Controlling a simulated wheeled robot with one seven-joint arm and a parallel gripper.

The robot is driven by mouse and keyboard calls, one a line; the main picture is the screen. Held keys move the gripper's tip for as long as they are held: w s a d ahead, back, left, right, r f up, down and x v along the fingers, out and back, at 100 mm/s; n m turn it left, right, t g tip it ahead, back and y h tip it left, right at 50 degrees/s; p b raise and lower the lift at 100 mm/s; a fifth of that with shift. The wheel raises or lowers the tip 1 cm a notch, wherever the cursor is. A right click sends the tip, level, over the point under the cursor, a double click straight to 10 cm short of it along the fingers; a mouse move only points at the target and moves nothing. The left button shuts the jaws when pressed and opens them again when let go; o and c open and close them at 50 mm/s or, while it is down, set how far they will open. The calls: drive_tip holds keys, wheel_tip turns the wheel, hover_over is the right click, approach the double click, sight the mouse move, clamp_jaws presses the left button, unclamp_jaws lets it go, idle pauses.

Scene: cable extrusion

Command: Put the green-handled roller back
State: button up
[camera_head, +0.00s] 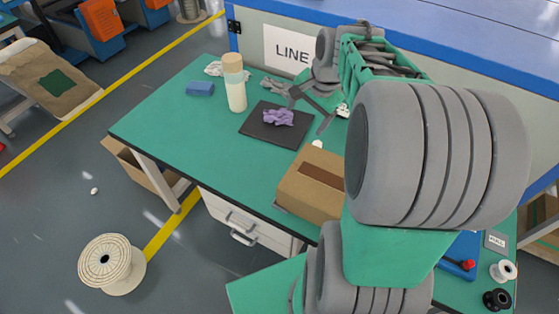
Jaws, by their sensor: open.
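I cannot make out a green-handled roller; my arm covers much of the right side of the table. My gripper (307,117) is open above the right part of a black mat (260,131). Its fingers are spread, and nothing shows between them. A crumpled purple lump (278,117) lies on the mat, just left of the gripper.
The green table (180,125) also holds a white bottle with a beige cap (234,84), a blue block (200,88), grey crumpled cloths, and a cardboard box (310,187) in front. A blue tool and spools sit at right. The table's left part is clear.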

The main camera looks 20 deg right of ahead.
drive_tip(key=s+a+n, duration=1.2)
drive_tip(key=a, duration=0.1)
drive_tip(key=shift+s+a+n+h, duration=0.15)
drive_tip(key=shift+a+n+h, duration=0.15)
drive_tip(key=shift+a, duration=0.1)
